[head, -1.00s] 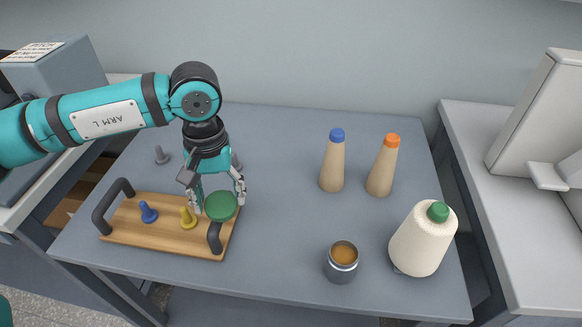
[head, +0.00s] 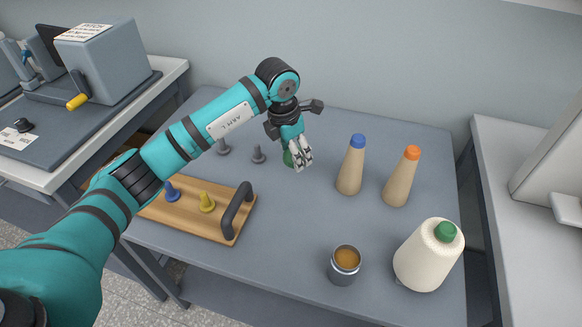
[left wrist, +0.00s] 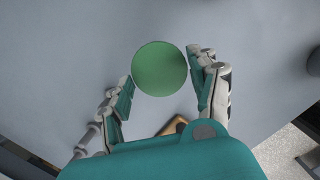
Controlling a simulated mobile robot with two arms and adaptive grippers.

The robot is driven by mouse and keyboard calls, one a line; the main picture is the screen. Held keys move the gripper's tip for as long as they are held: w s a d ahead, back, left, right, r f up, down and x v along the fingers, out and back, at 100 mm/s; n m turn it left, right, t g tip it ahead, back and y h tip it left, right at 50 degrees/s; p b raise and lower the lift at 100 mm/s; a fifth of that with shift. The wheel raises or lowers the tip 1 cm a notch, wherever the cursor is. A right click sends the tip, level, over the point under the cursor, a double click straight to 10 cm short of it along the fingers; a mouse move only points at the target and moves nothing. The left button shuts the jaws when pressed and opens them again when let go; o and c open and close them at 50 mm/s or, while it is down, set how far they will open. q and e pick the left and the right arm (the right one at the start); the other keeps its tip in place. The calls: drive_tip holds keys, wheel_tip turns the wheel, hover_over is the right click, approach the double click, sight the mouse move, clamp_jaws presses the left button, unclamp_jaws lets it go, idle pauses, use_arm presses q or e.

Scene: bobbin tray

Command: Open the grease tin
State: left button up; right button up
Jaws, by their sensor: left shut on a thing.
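The grease tin (head: 343,268) stands upright near the front of the table, a grey can with its top open and orange-brown grease showing inside. A round green lid (head: 288,158) is held by my left gripper (head: 300,157) near the back of the table, partly hidden behind the fingers. In the left wrist view the lid (left wrist: 160,68) is a flat green disc between the two fingers (left wrist: 160,74). Whether the lid touches the table I cannot tell. My right gripper is out of view.
A wooden tray (head: 208,228) with dark handles holds a blue and a yellow peg (head: 206,202). Blue-topped (head: 351,168) and orange-topped (head: 401,180) cones and a cream thread cone (head: 427,258) stand right. The table's middle is clear.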

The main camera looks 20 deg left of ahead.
sight(294, 178)
use_arm(q)
wheel_tip(294, 178, down, 3)
drive_tip(key=shift+f, duration=0.1)
wheel_tip(294, 178, down, 3)
drive_tip(key=shift+p, duration=0.35)
drive_tip(key=shift+f, duration=0.5)
drive_tip(key=o, duration=1.6)
drive_tip(key=shift+o, duration=0.2)
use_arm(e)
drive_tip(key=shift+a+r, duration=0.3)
